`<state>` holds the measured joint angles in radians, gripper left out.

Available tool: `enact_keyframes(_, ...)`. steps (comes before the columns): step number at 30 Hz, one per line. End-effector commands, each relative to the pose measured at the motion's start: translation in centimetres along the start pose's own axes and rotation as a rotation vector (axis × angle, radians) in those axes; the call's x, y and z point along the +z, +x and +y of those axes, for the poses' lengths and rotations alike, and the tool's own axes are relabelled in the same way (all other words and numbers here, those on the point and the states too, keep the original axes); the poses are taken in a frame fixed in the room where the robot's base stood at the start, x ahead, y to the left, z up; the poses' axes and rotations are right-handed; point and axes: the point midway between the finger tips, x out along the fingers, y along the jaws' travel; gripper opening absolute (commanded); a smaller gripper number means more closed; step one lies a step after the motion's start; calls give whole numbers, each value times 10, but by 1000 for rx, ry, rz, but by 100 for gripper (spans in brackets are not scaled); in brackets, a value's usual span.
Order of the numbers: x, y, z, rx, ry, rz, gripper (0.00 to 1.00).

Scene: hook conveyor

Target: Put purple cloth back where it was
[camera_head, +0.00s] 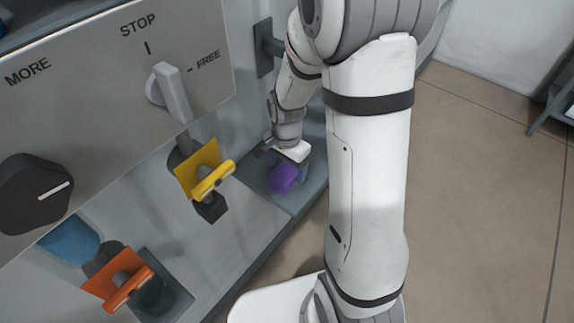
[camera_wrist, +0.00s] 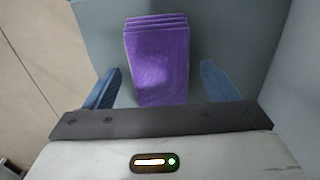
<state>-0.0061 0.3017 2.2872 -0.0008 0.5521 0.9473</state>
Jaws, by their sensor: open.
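The purple cloth (camera_head: 283,178) is a folded stack lying on a grey-blue surface at the base of the machine, below my gripper (camera_head: 288,158). In the wrist view the cloth (camera_wrist: 157,60) stands out between the two blue fingers of my gripper (camera_wrist: 160,88), with a gap on each side. The fingers are open and do not touch it in that view. My own arm covers part of the area right of the cloth in the head view.
A panel (camera_head: 110,75) with a black knob (camera_head: 35,193) and a lever (camera_head: 170,92) stands at left. A yellow hooked piece (camera_head: 203,172) is close left of my gripper. An orange one (camera_head: 125,280) is lower left. Open floor (camera_head: 480,190) lies at right.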

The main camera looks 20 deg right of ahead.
Motion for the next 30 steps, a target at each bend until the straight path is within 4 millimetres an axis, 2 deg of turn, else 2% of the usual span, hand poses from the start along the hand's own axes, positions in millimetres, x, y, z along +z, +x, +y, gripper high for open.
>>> enact_keyframes(8, 0, -7, -1, -2, 0, 2, 80)
enact_keyframes(11, -1, -21, -1, -5, 0, 3, 80)
enact_keyframes(21, -1, -92, -1, -5, 0, 4, 80)
enact_keyframes(30, 2, -124, 3, -8, -25, 6, 80)
